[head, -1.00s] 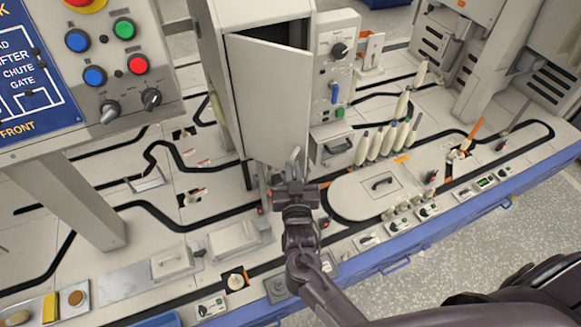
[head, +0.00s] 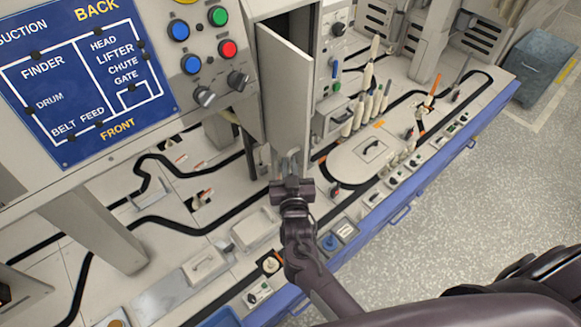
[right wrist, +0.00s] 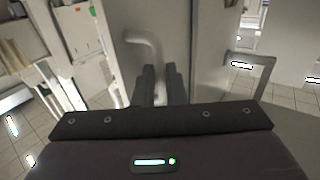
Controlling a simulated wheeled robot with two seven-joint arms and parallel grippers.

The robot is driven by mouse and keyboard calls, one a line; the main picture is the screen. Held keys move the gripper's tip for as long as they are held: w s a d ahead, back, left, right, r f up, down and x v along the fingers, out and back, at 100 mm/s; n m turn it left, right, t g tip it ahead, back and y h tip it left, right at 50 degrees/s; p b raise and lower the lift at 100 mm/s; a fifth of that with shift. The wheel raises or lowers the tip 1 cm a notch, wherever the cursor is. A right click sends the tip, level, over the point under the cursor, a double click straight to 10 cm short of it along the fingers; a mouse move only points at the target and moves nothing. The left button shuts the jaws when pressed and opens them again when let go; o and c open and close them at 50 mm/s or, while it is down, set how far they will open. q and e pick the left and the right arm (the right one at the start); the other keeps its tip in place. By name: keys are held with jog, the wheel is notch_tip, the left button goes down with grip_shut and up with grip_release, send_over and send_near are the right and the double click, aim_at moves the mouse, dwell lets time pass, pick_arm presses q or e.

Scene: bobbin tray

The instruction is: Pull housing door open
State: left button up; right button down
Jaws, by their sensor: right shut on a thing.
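The housing door (head: 285,95) is a pale grey panel that stands ajar, with a dark gap at its top between it and the housing (head: 270,8). Its bent metal handle (head: 293,157) is near the bottom of the door; the handle also shows in the right wrist view (right wrist: 143,40). My right gripper (head: 290,180) is at the handle, in front of the door's lower part. In the right wrist view its two dark fingers (right wrist: 160,76) are close together around the lower part of the handle. My left gripper is not in view.
A control panel (head: 205,50) with coloured buttons overhangs at the upper left. Several upright bobbins (head: 368,95) stand right of the housing. Black track runs over the pale table (head: 130,180). Open floor (head: 470,200) lies at the right.

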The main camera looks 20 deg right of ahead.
jog(key=shift+w+a+r, duration=0.25)
jog(key=shift+a+r, duration=0.1)
jog(key=shift+r, duration=0.1)
jog(key=c, duration=1.8)
grip_release()
jog(key=shift+c, duration=0.2)
jog(key=o, duration=0.4)
jog(key=shift+w+f, duration=0.35)
jog(key=shift+f, duration=0.05)
jog(key=shift+c, duration=0.2)
jog(key=v, duration=0.8)
jog(key=shift+b, duration=0.35)
jog(key=shift+s+d, duration=0.1)
jog(key=shift+s, duration=0.05)
jog(key=shift+c, duration=0.4)
